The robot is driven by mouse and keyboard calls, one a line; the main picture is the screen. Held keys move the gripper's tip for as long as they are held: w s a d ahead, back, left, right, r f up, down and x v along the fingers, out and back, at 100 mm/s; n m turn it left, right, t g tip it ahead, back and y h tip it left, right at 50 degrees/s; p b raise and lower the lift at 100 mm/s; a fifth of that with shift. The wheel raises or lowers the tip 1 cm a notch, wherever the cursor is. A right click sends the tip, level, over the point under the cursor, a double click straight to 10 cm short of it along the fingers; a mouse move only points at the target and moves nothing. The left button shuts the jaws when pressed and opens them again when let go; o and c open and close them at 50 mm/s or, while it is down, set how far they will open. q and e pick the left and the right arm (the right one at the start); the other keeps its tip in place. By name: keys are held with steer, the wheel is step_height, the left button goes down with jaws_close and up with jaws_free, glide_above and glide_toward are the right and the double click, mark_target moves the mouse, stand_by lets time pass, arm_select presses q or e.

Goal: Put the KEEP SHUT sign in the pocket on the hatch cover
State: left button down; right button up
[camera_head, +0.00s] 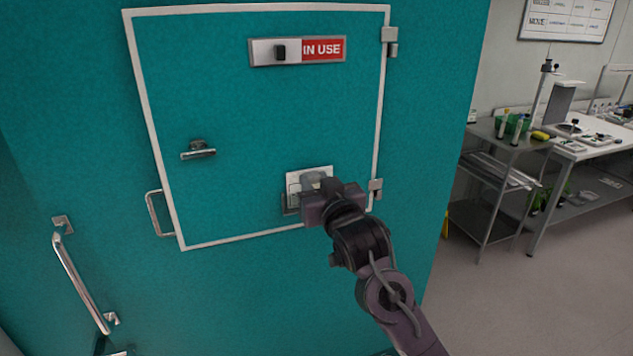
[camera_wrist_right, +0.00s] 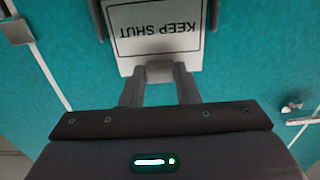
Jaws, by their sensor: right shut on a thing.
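The KEEP SHUT sign (camera_wrist_right: 158,30) is a white card with a dark border; its text is upside down in the right wrist view. In the head view the sign (camera_head: 318,171) shows just above my right gripper (camera_head: 318,188), at the lower right of the teal hatch cover (camera_head: 250,115). My right gripper (camera_wrist_right: 159,82) is shut on the sign's edge. The pocket (camera_head: 290,203) is a grey metal holder low on the cover, partly hidden behind my gripper. The sign is at the pocket; I cannot tell how far it sits inside. My left gripper is not in view.
An IN USE slider plate (camera_head: 298,51) is at the cover's top. A latch handle (camera_head: 198,150) is on its left, with hinges (camera_head: 389,35) on the right. Handrails (camera_head: 80,284) stick out at left. A metal cart (camera_head: 490,190) and bench stand at right, with open floor before them.

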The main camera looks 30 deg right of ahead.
steer(key=shift+f, duration=0.1)
steer(key=o, duration=1.1)
steer(key=shift+c, duration=0.2)
steer(key=shift+s, duration=0.1)
steer(key=v, duration=0.7)
steer(key=shift+s, duration=0.2)
stand_by(0.5)
